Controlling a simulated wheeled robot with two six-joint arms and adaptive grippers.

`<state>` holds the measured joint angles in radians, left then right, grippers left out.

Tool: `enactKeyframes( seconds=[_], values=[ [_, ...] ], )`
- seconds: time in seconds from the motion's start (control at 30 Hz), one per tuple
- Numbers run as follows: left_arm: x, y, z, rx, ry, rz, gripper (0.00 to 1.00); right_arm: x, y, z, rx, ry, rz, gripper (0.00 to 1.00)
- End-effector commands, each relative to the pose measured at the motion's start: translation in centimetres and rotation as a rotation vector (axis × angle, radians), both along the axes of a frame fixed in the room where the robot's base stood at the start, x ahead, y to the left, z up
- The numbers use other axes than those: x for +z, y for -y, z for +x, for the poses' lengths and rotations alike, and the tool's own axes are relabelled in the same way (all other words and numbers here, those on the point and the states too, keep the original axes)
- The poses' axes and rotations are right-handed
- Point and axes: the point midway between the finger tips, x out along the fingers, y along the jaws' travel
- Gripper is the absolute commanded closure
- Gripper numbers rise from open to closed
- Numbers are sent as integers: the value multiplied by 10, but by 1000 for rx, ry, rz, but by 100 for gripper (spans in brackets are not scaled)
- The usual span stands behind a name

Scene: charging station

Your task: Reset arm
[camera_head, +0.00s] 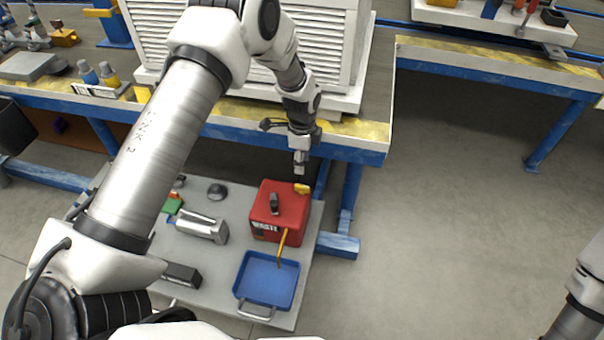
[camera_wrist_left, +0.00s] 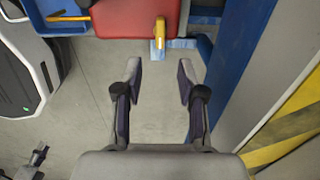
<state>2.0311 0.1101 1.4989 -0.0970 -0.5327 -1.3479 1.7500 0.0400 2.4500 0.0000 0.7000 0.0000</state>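My left arm comes in from the left in the head view and reaches over the workbench edge. My left gripper (camera_head: 300,166) points down above the red waste box (camera_head: 290,212). In the left wrist view the two fingers of the left gripper (camera_wrist_left: 159,80) stand apart with only grey floor seen between them. The red box also shows at the top of that view (camera_wrist_left: 128,18), with a yellow item (camera_wrist_left: 160,32) at its edge. Part of my right arm shows at the right edge of the head view; its gripper is out of view.
A grey cart top (camera_head: 225,262) holds the red box, a blue tray (camera_head: 268,280), a silver cylinder (camera_head: 203,228) and small parts. A blue-framed workbench (camera_head: 350,140) with a white louvred cabinet (camera_head: 340,30) stands behind. Open floor (camera_head: 460,220) lies to the right.

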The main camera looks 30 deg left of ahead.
Motion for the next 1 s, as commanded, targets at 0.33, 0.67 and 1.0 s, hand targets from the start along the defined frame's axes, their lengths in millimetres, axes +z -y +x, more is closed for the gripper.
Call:
enactKeyframes(
  seconds=[0.33, 0.67, 1.0],
  values=[
    [15, 0, -1, 1, -1, 0, 60, 0, 0, 0, 0, 0, 0, 60],
    [9, 0, -4, 0, -11, 0, 60, 0, 0, 0, 0, 0, 0, 60],
    [-106, 26, -188, 82, -327, -1, 60, 0, 0, 0, 0, 0, 0, 60]
  ],
)
